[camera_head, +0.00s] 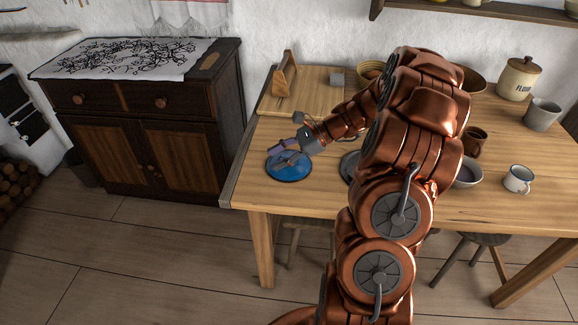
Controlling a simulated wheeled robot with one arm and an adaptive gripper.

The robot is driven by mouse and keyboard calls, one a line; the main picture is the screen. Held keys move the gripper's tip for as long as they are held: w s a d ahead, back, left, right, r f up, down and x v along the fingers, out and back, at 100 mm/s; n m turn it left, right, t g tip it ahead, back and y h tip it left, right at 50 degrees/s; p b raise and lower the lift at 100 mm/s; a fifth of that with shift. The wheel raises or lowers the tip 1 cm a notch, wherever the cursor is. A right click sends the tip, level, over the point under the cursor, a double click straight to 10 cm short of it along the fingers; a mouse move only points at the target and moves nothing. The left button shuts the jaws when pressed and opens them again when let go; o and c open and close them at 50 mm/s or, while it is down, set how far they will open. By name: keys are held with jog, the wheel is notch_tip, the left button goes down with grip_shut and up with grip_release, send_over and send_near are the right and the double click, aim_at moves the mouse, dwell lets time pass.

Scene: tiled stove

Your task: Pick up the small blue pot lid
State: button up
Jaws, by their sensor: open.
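The small blue pot lid (291,173) lies flat near the left end of the wooden table, close to its front edge. My gripper (283,154) is just above the lid, with its fingers over the lid's upper part. The gripper is open. Its fingers and wrist hide part of the lid, and I cannot tell whether a finger touches it.
A cutting board (322,95) with a wooden holder (286,75) lies behind. A grey plate (349,166) is partly hidden by my arm. Right of my arm are a bowl (468,174), a white mug (518,179), a flour jar (518,80) and a grey cup (541,114).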

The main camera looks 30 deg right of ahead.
aim_at(310, 167)
jog(key=d+f+m+t, duration=0.1)
jog(key=d+f+m, duration=0.1)
jog(key=d, duration=0.2)
jog(key=w+d+f+m+t, duration=0.1)
jog(key=d+f, duration=0.1)
jog(key=d, duration=0.2)
jog(key=d+f+m+t+h, duration=0.1)
jog(key=d+f+m+t, duration=0.1)
jog(key=d, duration=0.2)
jog(key=shift+w+d+m+b, duration=0.2)
jog(key=shift+w+m+b, duration=0.05)
jog(key=shift+m+b, duration=0.1)
jog(key=shift+p+x, duration=0.7)
jog(key=shift+x, duration=3.1)
jog(key=shift+w+d, duration=0.1)
grip_shut()
